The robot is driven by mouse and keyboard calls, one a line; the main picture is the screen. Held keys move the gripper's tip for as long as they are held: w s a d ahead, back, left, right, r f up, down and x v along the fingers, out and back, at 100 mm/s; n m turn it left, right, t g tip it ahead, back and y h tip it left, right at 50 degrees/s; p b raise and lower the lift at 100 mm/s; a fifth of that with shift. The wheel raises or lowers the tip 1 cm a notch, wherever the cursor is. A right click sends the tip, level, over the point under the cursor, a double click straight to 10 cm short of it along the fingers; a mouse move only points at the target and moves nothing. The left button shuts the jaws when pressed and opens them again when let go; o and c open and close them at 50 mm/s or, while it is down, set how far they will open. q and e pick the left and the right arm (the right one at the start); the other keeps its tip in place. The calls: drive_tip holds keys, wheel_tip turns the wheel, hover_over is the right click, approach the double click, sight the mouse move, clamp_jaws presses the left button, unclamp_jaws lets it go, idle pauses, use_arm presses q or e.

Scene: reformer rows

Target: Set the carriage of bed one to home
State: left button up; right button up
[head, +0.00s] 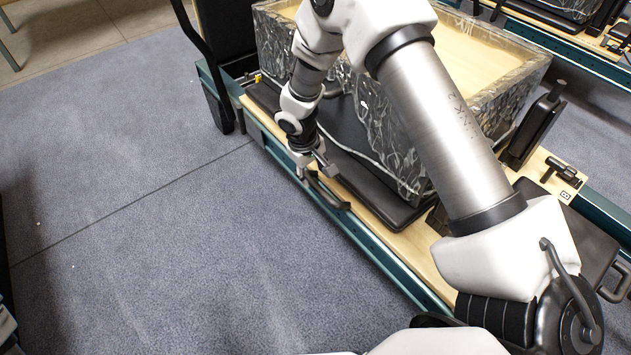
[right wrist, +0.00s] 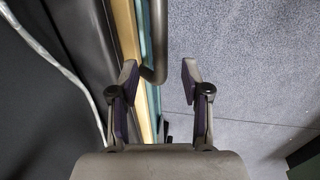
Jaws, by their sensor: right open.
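The reformer bed under my right arm has a pale wooden frame (head: 408,243) with teal rails. Its black padded carriage (head: 385,205) carries a large box wrapped in clear plastic (head: 385,125). A dark curved handle (head: 328,192) stands along the near side of the bed. My right gripper (head: 308,172) is at the far end of this handle, pointing down. In the right wrist view the right gripper (right wrist: 159,80) is open, and the handle's grey bar (right wrist: 156,45) ends between its fingertips, closer to the left finger. My left gripper is not in view.
Another reformer (head: 580,45) stands at the upper right. A black upright block (head: 533,125) and a small black fitting (head: 561,170) sit on the bed's right part. The grey carpet (head: 150,230) to the left is clear.

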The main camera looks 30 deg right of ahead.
wheel_tip(320, 180, up, 6)
drive_tip(key=a, duration=0.1)
drive_tip(key=shift+r, duration=0.2)
drive_tip(key=shift+a, duration=0.1)
